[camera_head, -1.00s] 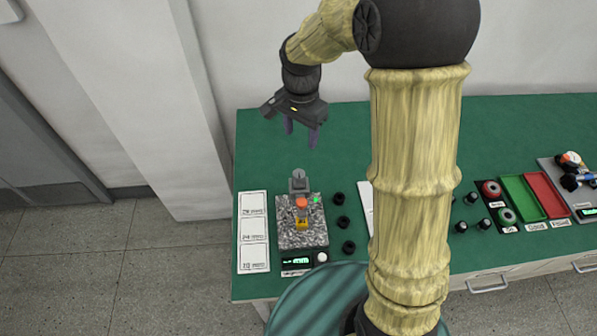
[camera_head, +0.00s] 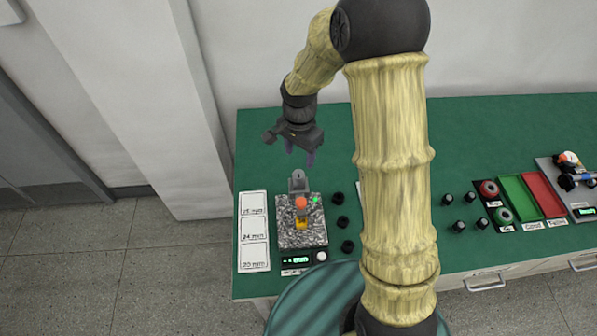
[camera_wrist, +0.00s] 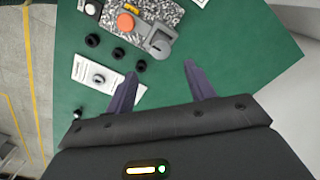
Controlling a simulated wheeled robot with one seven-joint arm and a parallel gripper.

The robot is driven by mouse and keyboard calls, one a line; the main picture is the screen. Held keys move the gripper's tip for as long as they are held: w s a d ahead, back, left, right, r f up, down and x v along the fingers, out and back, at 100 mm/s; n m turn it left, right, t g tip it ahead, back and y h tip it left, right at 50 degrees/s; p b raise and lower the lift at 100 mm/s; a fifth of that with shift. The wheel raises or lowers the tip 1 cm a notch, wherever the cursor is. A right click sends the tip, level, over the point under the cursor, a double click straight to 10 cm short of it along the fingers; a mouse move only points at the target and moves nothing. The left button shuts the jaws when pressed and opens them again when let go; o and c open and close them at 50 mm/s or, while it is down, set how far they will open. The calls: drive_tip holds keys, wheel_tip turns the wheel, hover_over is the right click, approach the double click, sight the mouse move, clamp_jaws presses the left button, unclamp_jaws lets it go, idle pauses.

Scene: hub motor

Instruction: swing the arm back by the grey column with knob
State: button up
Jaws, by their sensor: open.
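The grey column (camera_head: 298,180) stands at the back of a speckled stone plate (camera_head: 288,238) on the green bench. An orange round knob (camera_head: 301,203) and a yellow part (camera_head: 302,222) are in front of it. In the wrist view the grey column (camera_wrist: 162,42), orange knob (camera_wrist: 125,22) and yellow part (camera_wrist: 141,33) lie beyond my fingertips. My gripper (camera_head: 299,153) is open and empty, pointing down above and behind the column, apart from it. It also shows in the wrist view (camera_wrist: 160,70). Which part of the fixture swings is not clear.
Several black rings (camera_head: 342,222) lie right of the plate. Labelled white cards (camera_head: 254,229) lie left. A display box (camera_head: 301,261) is in front. Further right are a green tray (camera_head: 519,199), a red tray (camera_head: 544,195) and another device (camera_head: 570,177). Bench behind the column is clear.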

sight(299, 173)
wheel_tip(299, 173, down, 10)
drive_tip(key=shift+a+r+p, duration=0.1)
drive_tip(key=shift+r+p, duration=0.05)
drive_tip(key=shift+p, duration=0.7)
drive_tip(key=shift+c, duration=0.4)
clamp_jaws()
